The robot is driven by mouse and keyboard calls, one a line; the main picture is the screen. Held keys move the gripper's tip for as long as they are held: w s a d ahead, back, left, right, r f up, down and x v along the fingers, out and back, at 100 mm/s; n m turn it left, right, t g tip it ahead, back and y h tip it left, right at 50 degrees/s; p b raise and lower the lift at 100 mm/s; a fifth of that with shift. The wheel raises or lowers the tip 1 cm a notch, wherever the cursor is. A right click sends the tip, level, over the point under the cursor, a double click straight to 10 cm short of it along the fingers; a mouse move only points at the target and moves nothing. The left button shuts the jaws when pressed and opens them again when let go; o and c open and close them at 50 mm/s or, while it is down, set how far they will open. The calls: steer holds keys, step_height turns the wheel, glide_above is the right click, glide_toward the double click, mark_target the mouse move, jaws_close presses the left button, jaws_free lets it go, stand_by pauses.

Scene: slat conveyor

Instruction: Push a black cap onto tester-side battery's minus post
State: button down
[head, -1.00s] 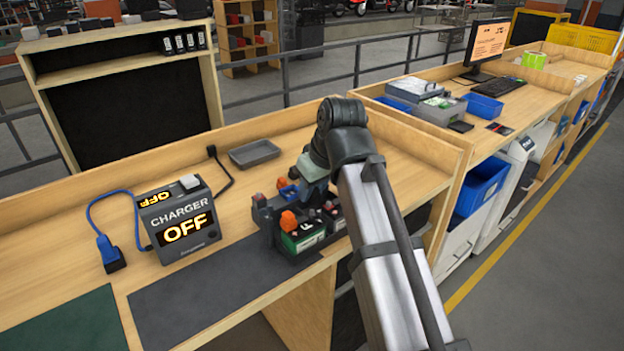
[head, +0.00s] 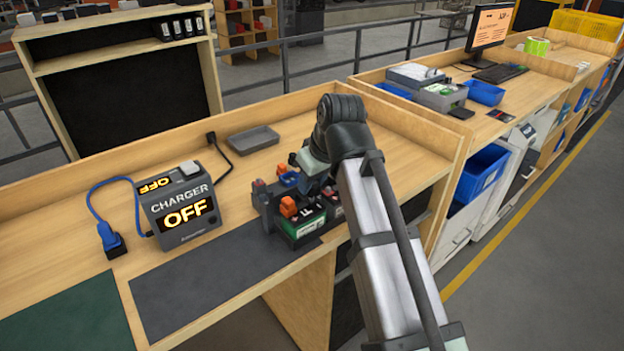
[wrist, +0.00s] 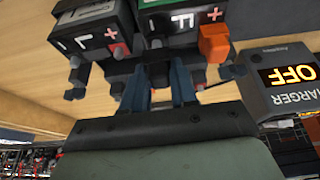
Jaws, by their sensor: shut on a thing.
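My gripper (wrist: 160,92) is shut on a small dark piece, which looks like a black cap (wrist: 158,75); its outline blends with the dark parts behind. The gripper is just beside the battery tops, and I cannot tell whether the cap touches a post. One battery (head: 302,228), black with a green side, has an orange cap (head: 289,206) on one post. In the wrist view this battery (wrist: 183,22) has a plus mark near the orange cap. The second battery (wrist: 90,32) shows a red piece near its plus mark; in the head view my arm largely hides it.
A charger (head: 180,210) reading OFF stands to the left, with a blue-plugged cable (head: 108,236). A shallow grey tray (head: 253,140) lies behind. The dark mat (head: 220,285) in front is clear.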

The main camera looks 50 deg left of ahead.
steer(key=shift+f, duration=1.1)
steer(key=c, duration=0.8)
jaws_free()
steer(key=v, duration=1.4)
steer(key=shift+f, duration=0.15)
